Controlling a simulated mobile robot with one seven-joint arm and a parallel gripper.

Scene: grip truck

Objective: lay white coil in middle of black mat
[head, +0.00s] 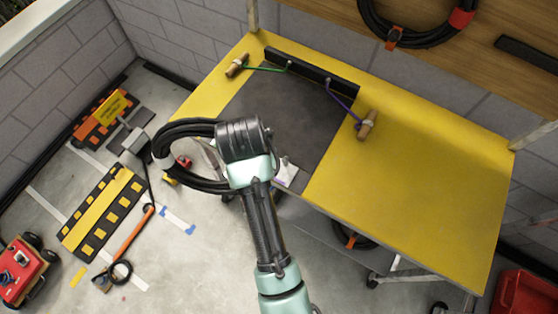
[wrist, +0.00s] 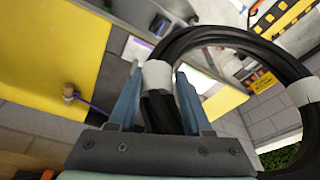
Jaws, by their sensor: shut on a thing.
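A thick black coil with white bands (wrist: 237,40) hangs from my gripper (wrist: 158,95); no all-white coil shows. In the wrist view, the two blue fingers are closed around a white-banded part of it. In the head view, the coil (head: 187,125) sticks out to the left of my wrist, beyond the table's left edge, and my fingers are hidden. The black mat (head: 300,112) is a dark grey band across the yellow table (head: 420,150). My wrist covers its front left part. The mat also shows in the wrist view (wrist: 112,70), left of the fingers.
A black bar (head: 312,70) stands at the mat's back edge. Wooden-handled green and purple cords (head: 236,66) (head: 367,124) lie at its sides. A white card (head: 287,172) shows near its front edge. The mat's middle looks bare. A red machine (head: 22,268) stands on the floor.

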